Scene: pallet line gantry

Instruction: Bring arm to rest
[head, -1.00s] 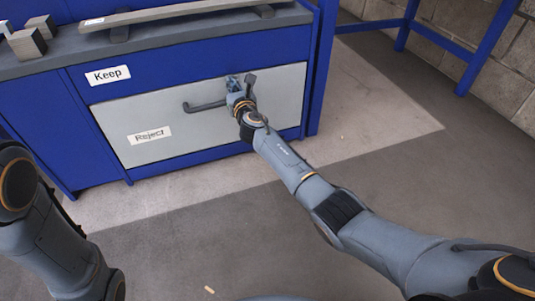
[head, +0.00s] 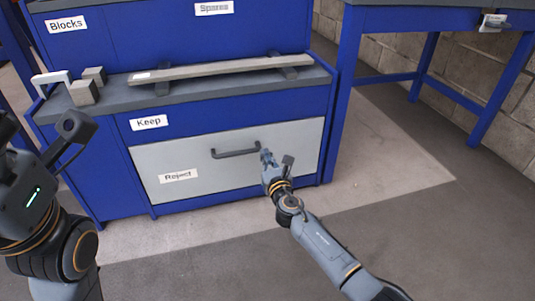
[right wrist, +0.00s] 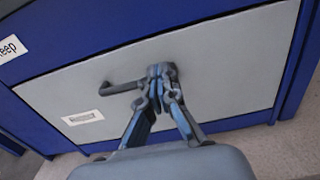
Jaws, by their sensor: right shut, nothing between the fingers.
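My right gripper (head: 266,157) is in front of the grey drawer front marked Reject (head: 295,150), just by the right end of its dark bar handle (head: 235,154). In the right wrist view its fingertips (right wrist: 161,72) are together with nothing between them, overlapping the handle's (right wrist: 122,88) right end in the picture. I cannot tell whether they touch it. My right arm reaches in from the lower right. My left arm stands at the left edge, with its wrist in view; its fingertips are not clearly seen.
A long bar (head: 205,70) lies on supports on the grey bench top (head: 150,95). Several grey blocks and a pale bracket (head: 50,79) sit at its left end. A blue table (head: 430,20) stands at the right. The floor (head: 385,195) between is clear.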

